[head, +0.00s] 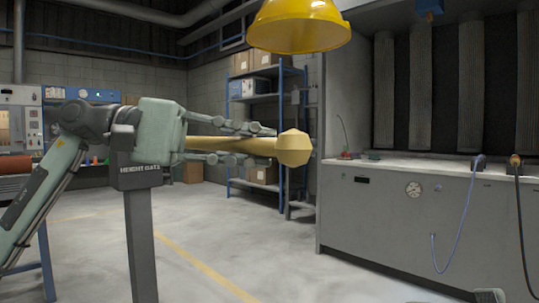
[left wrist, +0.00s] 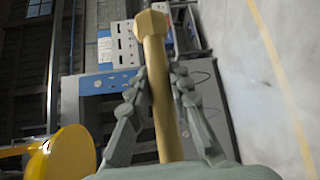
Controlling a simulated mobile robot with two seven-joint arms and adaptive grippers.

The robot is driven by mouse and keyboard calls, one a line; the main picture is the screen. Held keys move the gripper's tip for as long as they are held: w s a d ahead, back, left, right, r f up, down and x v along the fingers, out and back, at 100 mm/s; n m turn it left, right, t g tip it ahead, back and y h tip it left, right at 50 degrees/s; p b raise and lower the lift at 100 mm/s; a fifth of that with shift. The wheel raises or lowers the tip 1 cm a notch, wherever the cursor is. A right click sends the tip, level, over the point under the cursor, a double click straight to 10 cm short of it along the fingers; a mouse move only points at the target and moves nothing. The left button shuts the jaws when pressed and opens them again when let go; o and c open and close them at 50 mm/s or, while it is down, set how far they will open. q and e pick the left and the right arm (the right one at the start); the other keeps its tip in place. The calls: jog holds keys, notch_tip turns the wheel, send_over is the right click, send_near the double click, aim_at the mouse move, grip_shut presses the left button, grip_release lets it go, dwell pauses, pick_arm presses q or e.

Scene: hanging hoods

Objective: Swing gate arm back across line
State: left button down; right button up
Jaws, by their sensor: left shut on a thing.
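The gate arm (head: 236,146) is a tan-yellow bar with a faceted knob (head: 294,148) at its right end. In the head view it reaches level to the right from the top of a dark grey post (head: 141,235) lettered "HEIGHT GATE". My left gripper (head: 275,143) is shut around the bar, its fingers along both sides just short of the knob. The left wrist view shows the bar (left wrist: 160,95) running between the two fingers (left wrist: 160,85). My palm hides the bar's pivot. My right gripper is not in the head view, apart from a possible grey part at the bottom right edge.
A yellow hood (head: 300,27) hangs above the knob. A grey bench cabinet (head: 420,215) with a gauge and hoses stands at the right. Blue shelving (head: 262,120) with boxes stands behind. A yellow floor line (head: 205,268) crosses open concrete floor.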

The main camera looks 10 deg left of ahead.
pick_arm(q)
jog(key=shift+r, duration=0.1)
jog(key=c, duration=1.4)
grip_release()
jog(key=shift+o, duration=0.2)
jog(key=shift+a, duration=0.1)
jog(key=s+a+r, duration=0.1)
jog(key=a, duration=1)
jog(key=shift+s+a+r, duration=0.25)
jog(key=shift+s+a, duration=0.1)
